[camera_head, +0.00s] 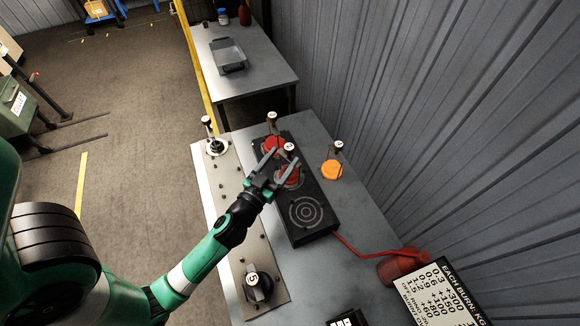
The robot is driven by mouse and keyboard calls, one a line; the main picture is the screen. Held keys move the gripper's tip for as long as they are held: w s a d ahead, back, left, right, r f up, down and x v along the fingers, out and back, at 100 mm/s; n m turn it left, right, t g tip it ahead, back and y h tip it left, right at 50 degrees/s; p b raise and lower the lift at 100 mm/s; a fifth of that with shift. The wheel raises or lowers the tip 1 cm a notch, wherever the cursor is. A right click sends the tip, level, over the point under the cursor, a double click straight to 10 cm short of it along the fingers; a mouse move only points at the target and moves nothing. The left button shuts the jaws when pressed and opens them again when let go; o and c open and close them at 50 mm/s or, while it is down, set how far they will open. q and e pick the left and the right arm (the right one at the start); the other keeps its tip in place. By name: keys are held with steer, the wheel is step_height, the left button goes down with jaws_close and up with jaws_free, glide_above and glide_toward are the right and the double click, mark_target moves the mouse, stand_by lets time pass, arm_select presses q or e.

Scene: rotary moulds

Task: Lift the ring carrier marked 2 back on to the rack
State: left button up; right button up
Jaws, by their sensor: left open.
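My left gripper (283,160) is open over the black plate unit (318,222). Its fingers point at a carrier handle with a white-topped knob (289,147) above a red disc (290,178); I cannot tell whether they touch. A second knobbed handle (272,117) stands at a red disc (271,144) at the unit's far end. A third (338,146) stands by an orange disc (332,170) on the table, right of the unit. Another (207,121) stands on the pale metal strip (229,205). The marks on these knobs are too small to read. My right gripper is not in view.
A black knob marked 5 (258,286) sits at the strip's near end. The unit's nearest ringed plate (306,211) is bare. A red cable (352,247) runs right to a red object (398,268) beside a sign (437,297). A grey tray (229,55) stands on the farther table.

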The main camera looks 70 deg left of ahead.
mark_target(292, 145)
arm_select(q)
steer(key=shift+x, duration=1)
steer(key=shift+w+a+r+p, duration=0.2)
steer(key=shift+p, duration=0.1)
steer(key=p+x, duration=0.1)
steer(key=x, duration=0.3)
steer(key=shift+w+a+r, duration=0.1)
steer(key=shift+w+a, duration=0.05)
steer(key=shift+w, duration=0.15)
jaws_close()
